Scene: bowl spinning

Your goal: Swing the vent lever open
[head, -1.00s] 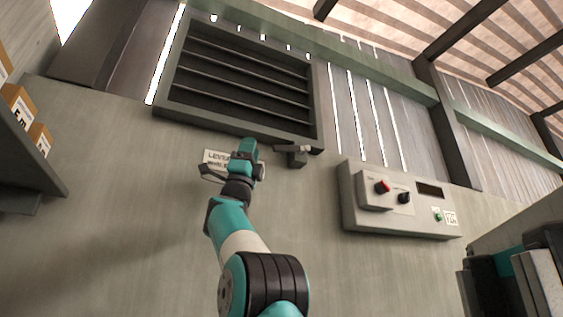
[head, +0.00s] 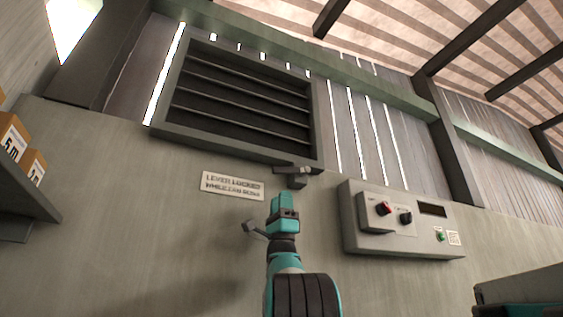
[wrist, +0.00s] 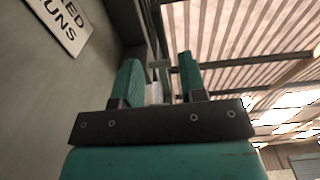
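The slatted vent (head: 318,120) is set in the wall, with dark slats inside a grey frame. The small grey vent lever (head: 295,171) sits at the frame's lower right corner, its handle lying roughly sideways. My gripper (head: 282,199) points up just below the lever and appears apart from it in the head view. In the wrist view my gripper (wrist: 160,78) has its two teal fingers spread. A small grey piece, likely the lever (wrist: 159,64), shows beyond and between the fingertips. I cannot tell the remaining distance in depth.
A white sign (head: 232,186) is on the wall left of my gripper. A control box (head: 380,240) with red and black knobs and a green button juts out at right. A shelf (head: 25,190) with boxes is at far left. The wall below the sign is clear.

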